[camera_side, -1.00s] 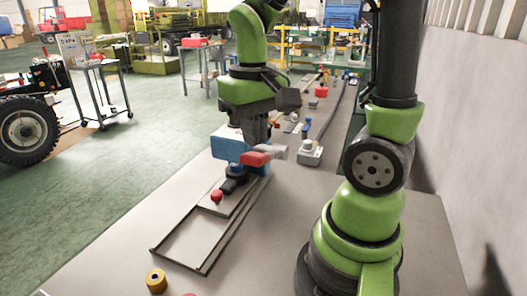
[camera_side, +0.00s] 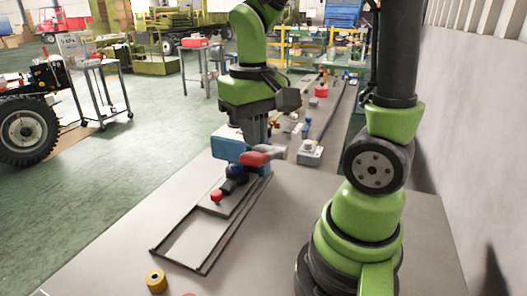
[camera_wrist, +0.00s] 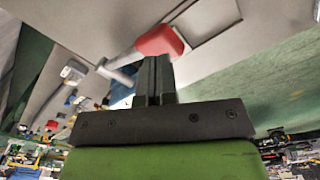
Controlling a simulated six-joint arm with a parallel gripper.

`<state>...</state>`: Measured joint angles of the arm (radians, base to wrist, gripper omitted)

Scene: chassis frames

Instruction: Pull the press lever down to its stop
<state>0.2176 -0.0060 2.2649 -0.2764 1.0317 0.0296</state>
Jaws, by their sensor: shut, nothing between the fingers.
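The press has a blue body (camera_side: 228,150) on the flat plate of the bench. Its lever has a red grip (camera_side: 256,159) on a pale grey bar. In the wrist view the red grip (camera_wrist: 160,41) lies just beyond the fingertips, with the pale bar (camera_wrist: 118,70) running down to the left. My gripper (camera_side: 254,140) is right above the lever in the side view. In the wrist view my gripper (camera_wrist: 156,62) is shut, with nothing between its fingers. The tips overlap the near edge of the red grip; I cannot tell whether they touch it.
A red knob (camera_side: 216,196) on a dark fitting stands in front of the press, by a rectangular frame (camera_side: 158,250) on the bench. A yellow ring-shaped part (camera_side: 156,281) sits at the front. A grey block (camera_side: 310,154) stands right of the press.

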